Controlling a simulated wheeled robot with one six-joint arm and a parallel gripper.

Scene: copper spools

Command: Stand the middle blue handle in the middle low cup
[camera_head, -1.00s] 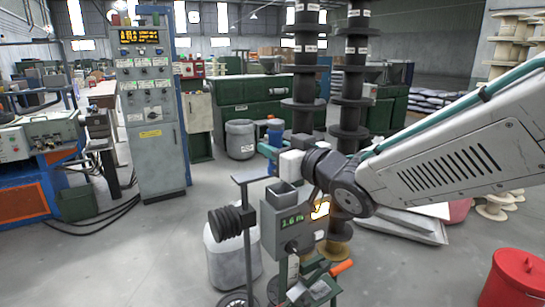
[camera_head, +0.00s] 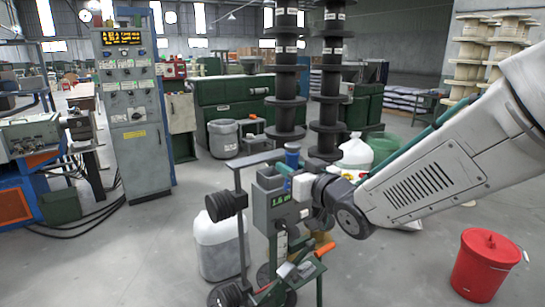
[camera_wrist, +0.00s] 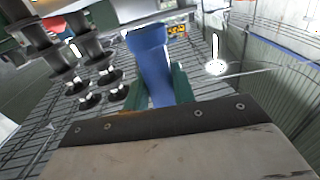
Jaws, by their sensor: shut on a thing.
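My gripper (camera_head: 284,172) is shut on a blue handle (camera_head: 292,153), which stands about upright above the fingers. In the wrist view the blue handle (camera_wrist: 150,60) rises between the green fingers, its wide end up in the picture. In the head view the gripper appears beside a grey open-topped box (camera_head: 268,182) on a machine with a lit display; I cannot tell whether they touch. I cannot make out which thing is the middle low cup.
Black spool stacks (camera_head: 285,80) stand behind the gripper. A white drum (camera_head: 220,245) is left of the machine, and a red bucket (camera_head: 484,265) is on the floor at right. A grey control cabinet (camera_head: 135,120) stands at left. Open floor lies between cabinet and drum.

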